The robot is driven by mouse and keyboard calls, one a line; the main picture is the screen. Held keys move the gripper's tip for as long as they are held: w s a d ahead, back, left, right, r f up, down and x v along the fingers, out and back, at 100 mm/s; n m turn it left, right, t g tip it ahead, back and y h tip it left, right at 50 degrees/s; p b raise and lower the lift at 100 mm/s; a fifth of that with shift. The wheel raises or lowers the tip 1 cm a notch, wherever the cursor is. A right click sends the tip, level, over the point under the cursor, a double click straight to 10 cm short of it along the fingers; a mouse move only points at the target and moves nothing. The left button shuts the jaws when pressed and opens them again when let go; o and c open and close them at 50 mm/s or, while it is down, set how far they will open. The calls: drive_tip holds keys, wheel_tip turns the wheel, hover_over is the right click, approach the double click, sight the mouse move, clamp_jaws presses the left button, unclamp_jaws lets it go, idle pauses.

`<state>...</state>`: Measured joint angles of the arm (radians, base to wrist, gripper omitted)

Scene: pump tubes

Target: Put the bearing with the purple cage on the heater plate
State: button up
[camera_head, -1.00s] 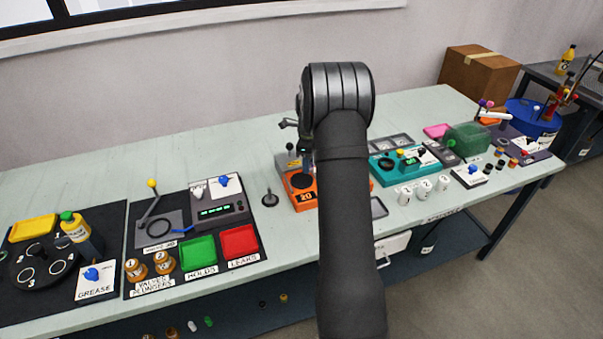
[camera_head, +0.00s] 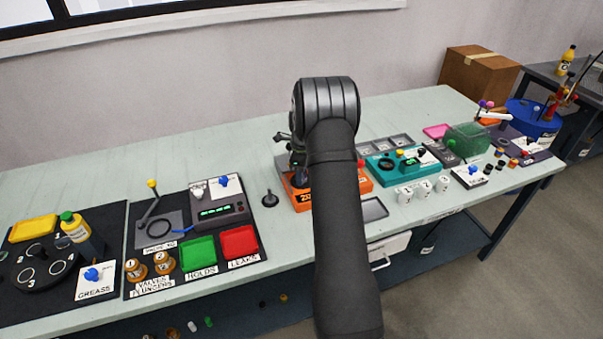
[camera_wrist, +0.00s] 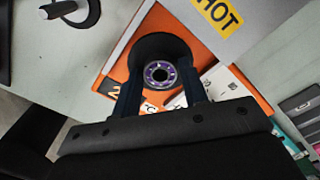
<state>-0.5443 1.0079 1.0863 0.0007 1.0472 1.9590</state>
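The bearing with the purple cage (camera_wrist: 147,74) is in the wrist view, a grey ring between the two dark fingers of my gripper (camera_wrist: 160,84). My gripper looks shut on it, though the dark background blurs the contact at the edges. The round black heater plate (camera_wrist: 160,44) lies behind the bearing, which looks about centred over it; I cannot tell whether they touch. The orange heater body (camera_head: 362,181) carries a 20 marking. In the head view, my arm hides the bearing and part of the heater.
A yellow HOT label (camera_wrist: 219,13) sits beside the plate. A dark peg on a round base (camera_head: 270,199) stands left of the heater. A teal unit (camera_head: 377,176) and white numbered cups (camera_head: 405,196) stand to its right. A grey tray (camera_head: 374,209) is close at the front.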

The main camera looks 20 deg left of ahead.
drive_tip(key=shift+o, duration=1.1)
wheel_tip(320, 180, up, 12)
drive_tip(key=shift+r, duration=0.15)
wheel_tip(320, 180, down, 12)
drive_tip(key=shift+r, duration=1.85)
drive_tip(key=shift+f, duration=0.1)
